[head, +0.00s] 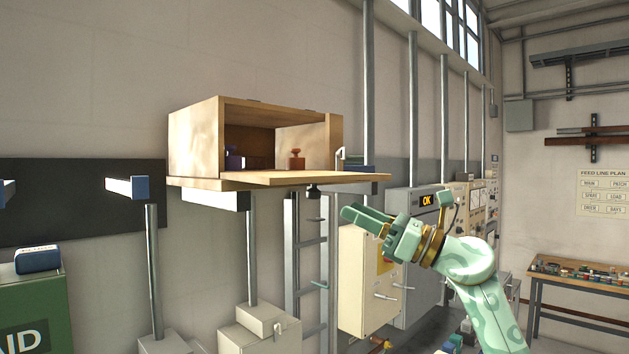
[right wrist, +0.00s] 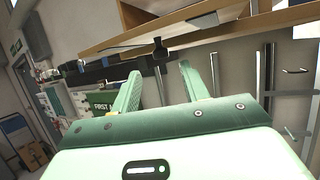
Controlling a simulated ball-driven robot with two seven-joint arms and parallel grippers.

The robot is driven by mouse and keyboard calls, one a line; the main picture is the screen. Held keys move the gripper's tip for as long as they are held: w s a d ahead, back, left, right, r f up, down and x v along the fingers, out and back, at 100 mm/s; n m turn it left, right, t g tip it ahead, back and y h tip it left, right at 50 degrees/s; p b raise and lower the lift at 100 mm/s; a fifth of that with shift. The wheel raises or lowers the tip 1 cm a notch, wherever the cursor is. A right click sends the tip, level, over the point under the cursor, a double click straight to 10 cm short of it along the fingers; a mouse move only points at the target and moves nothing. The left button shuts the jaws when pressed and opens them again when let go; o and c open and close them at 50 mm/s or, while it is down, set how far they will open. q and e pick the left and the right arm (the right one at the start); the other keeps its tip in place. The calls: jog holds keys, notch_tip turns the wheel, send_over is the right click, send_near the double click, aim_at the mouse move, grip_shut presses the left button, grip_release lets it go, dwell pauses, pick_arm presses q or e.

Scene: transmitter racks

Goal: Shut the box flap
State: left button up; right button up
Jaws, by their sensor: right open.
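The wooden box (head: 195,138) sits high against the wall, its front open. Its flap (head: 320,179) hangs out about level from the lower front edge. A dark knob (head: 314,190) shows under the flap. In the right wrist view the flap (right wrist: 190,30) crosses above the fingers, with the knob (right wrist: 158,46) seen between them. My right gripper (head: 350,213) is open and empty, below the flap and near its right part, apart from it. It also shows in the right wrist view (right wrist: 160,72). My left gripper is out of view.
Inside the box are a red-brown stamp-like item (head: 297,161) and a dark blue one (head: 234,160). A cream cabinet (head: 365,285) stands below right. A ladder (head: 312,255) is on the wall beneath the box.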

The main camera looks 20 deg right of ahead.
aim_at(314, 188)
jog(key=p+x, duration=0.3)
jog(key=x, duration=0.6)
jog(key=shift+w+a+r, duration=0.1)
jog(key=shift+w+a, duration=0.2)
jog(key=shift+a, duration=0.05)
jog(key=shift+c, duration=0.4)
grip_shut()
